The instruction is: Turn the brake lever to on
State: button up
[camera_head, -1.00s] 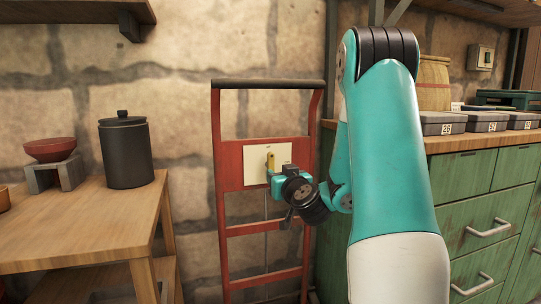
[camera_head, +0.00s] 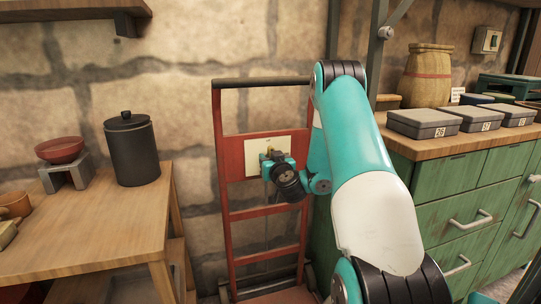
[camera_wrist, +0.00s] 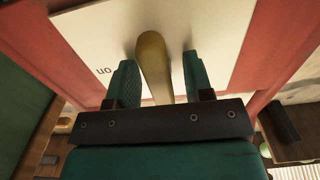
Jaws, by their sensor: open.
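The brake lever (camera_wrist: 153,58) is a brass-coloured, rounded handle on a white plate (camera_wrist: 92,32). The plate is fixed to a red hand-truck frame and also shows in the head view (camera_head: 250,147). In the wrist view the word "on" appears upside down on the plate, left of the lever. My gripper (camera_wrist: 158,72) is open, with one green finger on each side of the lever and visible gaps between. In the head view my gripper (camera_head: 270,160) is in front of the plate and hides most of the lever.
The red frame (camera_head: 229,190) stands against a stone wall. At left is a wooden table (camera_head: 95,222) with a black canister (camera_head: 132,150) and a red bowl (camera_head: 59,150). At right is a green cabinet (camera_head: 470,185) with grey boxes (camera_head: 423,122) on top.

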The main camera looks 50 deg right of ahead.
grip_shut()
jog(key=shift+m, duration=0.4)
jog(key=m, duration=0.4)
jog(key=shift+b, duration=0.35)
jog(key=m, duration=0.9)
jog(key=shift+m+p, duration=0.35)
jog(key=shift+m, duration=1.85)
